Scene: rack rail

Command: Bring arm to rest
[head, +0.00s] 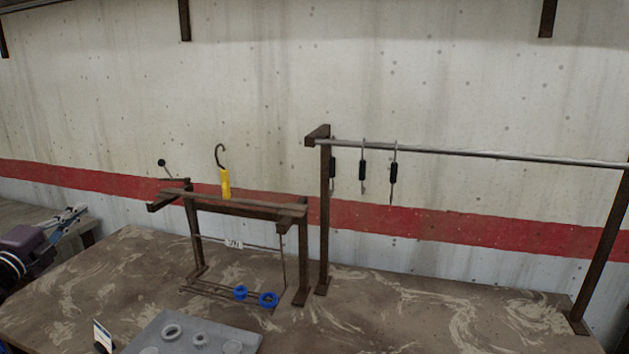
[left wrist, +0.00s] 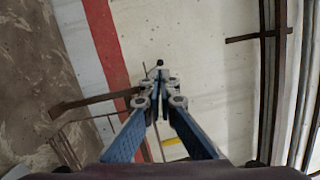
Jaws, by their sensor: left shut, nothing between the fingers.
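My left gripper (head: 76,213) shows at the left edge of the head view, with its dark wrist behind it. It is away from the rack and close to the wall side of the table's left end. In the left wrist view its blue fingers (left wrist: 160,84) are shut, with nothing held between them. My right gripper is not in either view.
A brown frame (head: 193,240) bears a yellow-handled hook (head: 225,183). Blue rings (head: 268,299) are at its foot. A tall rack's rail (head: 470,153) carries black-handled hooks (head: 362,170). A grey tray (head: 190,338) with rings lies in front. The table's (head: 430,310) right part is clear.

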